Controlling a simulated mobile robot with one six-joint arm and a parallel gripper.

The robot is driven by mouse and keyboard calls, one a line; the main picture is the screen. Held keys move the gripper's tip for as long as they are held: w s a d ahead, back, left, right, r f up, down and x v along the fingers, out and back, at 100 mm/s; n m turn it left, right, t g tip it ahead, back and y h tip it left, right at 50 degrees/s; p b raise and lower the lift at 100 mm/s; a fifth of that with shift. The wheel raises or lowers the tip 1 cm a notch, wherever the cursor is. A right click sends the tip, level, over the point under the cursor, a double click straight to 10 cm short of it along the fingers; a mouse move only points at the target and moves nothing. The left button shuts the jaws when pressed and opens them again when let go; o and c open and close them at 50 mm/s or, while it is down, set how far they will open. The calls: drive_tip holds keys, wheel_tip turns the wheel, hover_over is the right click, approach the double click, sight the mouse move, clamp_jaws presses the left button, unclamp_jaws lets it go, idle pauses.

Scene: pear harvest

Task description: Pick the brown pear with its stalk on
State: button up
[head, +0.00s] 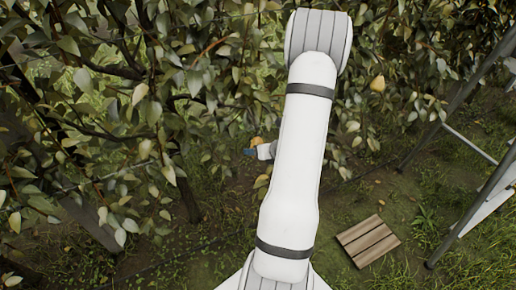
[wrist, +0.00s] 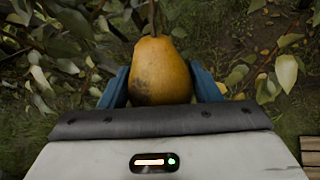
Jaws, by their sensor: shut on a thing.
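The brown pear (wrist: 160,72) is large in the middle of the wrist view, golden brown with a dark patch on its lower left side. Its stalk (wrist: 152,18) rises from its top toward the upper edge of the picture. My gripper (wrist: 161,88) is shut on the pear, with one blue finger on each side of it. In the head view the gripper (head: 252,149) is small, beside my arm, with a bit of the pear (head: 257,141) showing. My arm hides much of the area around it.
Leafy branches (head: 130,110) surround the gripper. Another yellow pear (head: 377,84) hangs at the right in the head view. A slatted wooden crate (head: 368,241) lies on the grass. A metal ladder (head: 460,150) stands at the right. Open grass lies between the trunk (head: 188,190) and my arm.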

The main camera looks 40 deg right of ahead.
drive_tip(key=shift+s+a+r+m+g+y, duration=0.2)
drive_tip(key=shift+s+r+m+g+y, duration=0.15)
drive_tip(key=shift+g, duration=0.35)
idle(0.4)
drive_tip(key=shift+s+a+f+b, duration=0.15)
drive_tip(key=shift+s+a+b, duration=0.05)
drive_tip(key=shift+s+b, duration=0.15)
drive_tip(key=shift+s+a+f+b, duration=0.2)
drive_tip(key=shift+s+a+b, duration=0.35)
drive_tip(key=shift+s, duration=0.3)
drive_tip(key=shift+s+a+f+b, duration=0.15)
drive_tip(key=shift+s+a+b, duration=0.4)
drive_tip(key=shift+s, duration=0.3)
drive_tip(key=shift+f+b, duration=0.15)
drive_tip(key=shift+b, duration=0.15)
drive_tip(key=s+t+b, duration=0.1)
drive_tip(key=b, duration=0.3)
drive_tip(key=s+a+n+t+h+b, duration=0.1)
drive_tip(key=b, duration=0.3)
drive_tip(key=shift+b, duration=0.3)
